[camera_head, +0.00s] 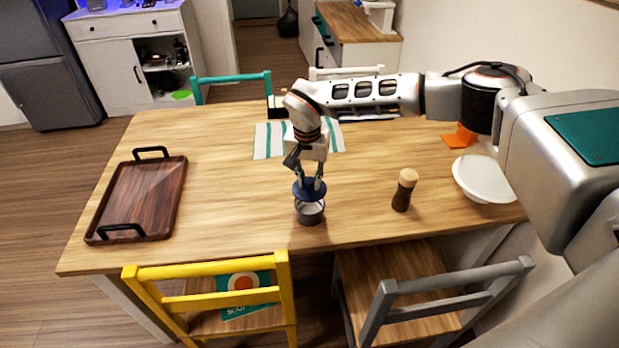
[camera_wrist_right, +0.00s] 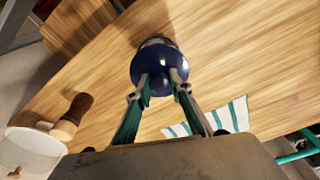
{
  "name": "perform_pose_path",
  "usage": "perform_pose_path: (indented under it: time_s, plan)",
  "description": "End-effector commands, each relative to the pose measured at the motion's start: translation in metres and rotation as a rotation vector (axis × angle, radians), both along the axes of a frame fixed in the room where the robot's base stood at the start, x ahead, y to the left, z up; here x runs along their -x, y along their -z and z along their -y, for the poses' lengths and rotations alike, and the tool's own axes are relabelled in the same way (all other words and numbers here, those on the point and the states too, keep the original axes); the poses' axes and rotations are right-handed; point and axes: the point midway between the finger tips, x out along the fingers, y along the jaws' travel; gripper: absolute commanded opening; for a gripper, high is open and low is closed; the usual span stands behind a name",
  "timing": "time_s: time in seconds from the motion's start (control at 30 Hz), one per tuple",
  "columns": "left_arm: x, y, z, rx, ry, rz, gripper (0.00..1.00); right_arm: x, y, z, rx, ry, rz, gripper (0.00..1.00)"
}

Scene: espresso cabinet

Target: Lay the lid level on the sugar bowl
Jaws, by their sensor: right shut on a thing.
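The blue lid (camera_head: 307,188) is held by my right gripper (camera_head: 310,183), directly above the grey sugar bowl (camera_head: 309,213). In the head view the bowl's rim and pale inside show below the lid, so the lid appears to sit above the rim rather than flush on it. In the right wrist view the lid (camera_wrist_right: 160,66) is a round blue dome, with the right gripper's fingertips (camera_wrist_right: 161,90) closed at its knob, which they hide. The bowl (camera_wrist_right: 155,40) is mostly hidden behind the lid there. My left gripper is not in view.
A brown grinder (camera_head: 403,190) stands right of the bowl, and a white dish (camera_head: 482,179) lies farther right. A striped cloth (camera_head: 270,141) lies behind the gripper. A dark wooden tray (camera_head: 142,200) is at the left. The table between tray and bowl is clear.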

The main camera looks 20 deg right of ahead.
Motion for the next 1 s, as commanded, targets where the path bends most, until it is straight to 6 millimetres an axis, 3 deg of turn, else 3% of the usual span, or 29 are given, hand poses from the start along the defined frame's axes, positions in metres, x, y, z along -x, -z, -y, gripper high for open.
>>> perform_pose_path:
  time_s: [0.5, 1.0]
  plan:
    - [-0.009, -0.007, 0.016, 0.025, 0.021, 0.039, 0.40, 0.000, 0.037, 0.000, -0.001, 0.000, -0.001, 0.00]
    - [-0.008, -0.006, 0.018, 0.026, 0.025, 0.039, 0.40, 0.000, 0.041, 0.000, -0.001, 0.000, -0.001, 0.00]
